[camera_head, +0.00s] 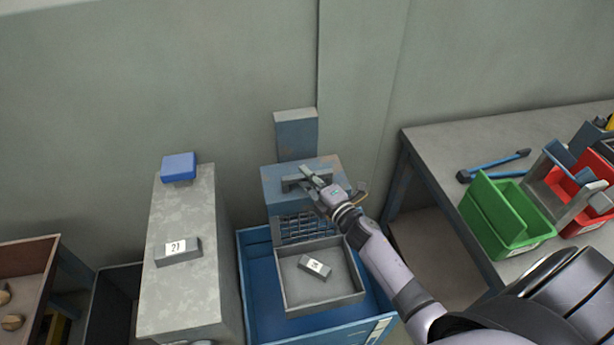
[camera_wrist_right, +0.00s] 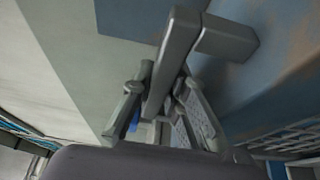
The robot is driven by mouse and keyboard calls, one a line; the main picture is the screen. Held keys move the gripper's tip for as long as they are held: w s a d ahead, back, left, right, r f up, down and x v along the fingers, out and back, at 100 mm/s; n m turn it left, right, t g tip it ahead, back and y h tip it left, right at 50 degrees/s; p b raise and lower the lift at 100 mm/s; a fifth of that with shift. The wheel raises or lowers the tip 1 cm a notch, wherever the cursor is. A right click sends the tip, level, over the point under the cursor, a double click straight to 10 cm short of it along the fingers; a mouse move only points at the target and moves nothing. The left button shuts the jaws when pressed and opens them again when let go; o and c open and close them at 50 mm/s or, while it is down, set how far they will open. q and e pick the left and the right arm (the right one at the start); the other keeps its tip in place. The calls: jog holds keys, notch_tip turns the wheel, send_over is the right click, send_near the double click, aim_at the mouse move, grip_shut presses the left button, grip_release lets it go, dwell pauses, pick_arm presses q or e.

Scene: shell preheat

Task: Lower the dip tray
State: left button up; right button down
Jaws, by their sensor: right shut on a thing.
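The dip tray (camera_head: 325,304) is a shallow grey open tray in the camera_head view, in front of a wire rack and over the blue tank (camera_head: 255,280). A small grey block with a white label (camera_head: 314,267) lies in it. Behind it stands a worn blue housing (camera_head: 275,178) with a grey bar handle (camera_head: 291,185) on top. My right gripper (camera_head: 309,177) is shut on this handle. In the wrist view the handle (camera_wrist_right: 177,50) runs between the fingers of the right gripper (camera_wrist_right: 155,92). My left gripper is not in view.
A grey pedestal (camera_head: 185,285) at left carries a block labelled 21 (camera_head: 178,250) and a blue block (camera_head: 179,167). A brown bin (camera_head: 25,270) is at far left. The right table (camera_head: 440,145) holds a green bin (camera_head: 497,217), a red bin (camera_head: 583,190) and a blue tool (camera_head: 500,165).

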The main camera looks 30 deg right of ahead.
aim_at(313, 217)
jog(key=shift+s+f, duration=0.1)
jog(key=shift+f, duration=0.25)
notch_tip(313, 217, down, 15)
jog(key=b, duration=1.4)
jog(key=shift+r, duration=0.2)
jog(key=c, duration=1.6)
grip_release()
jog(key=shift+r, duration=0.15)
jog(key=shift+o, duration=0.2)
jog(key=shift+s, duration=0.1)
jog(key=s+d, duration=0.1)
jog(key=s, duration=1)
jog(key=shift+s+d, duration=0.3)
jog(key=shift+d, duration=0.05)
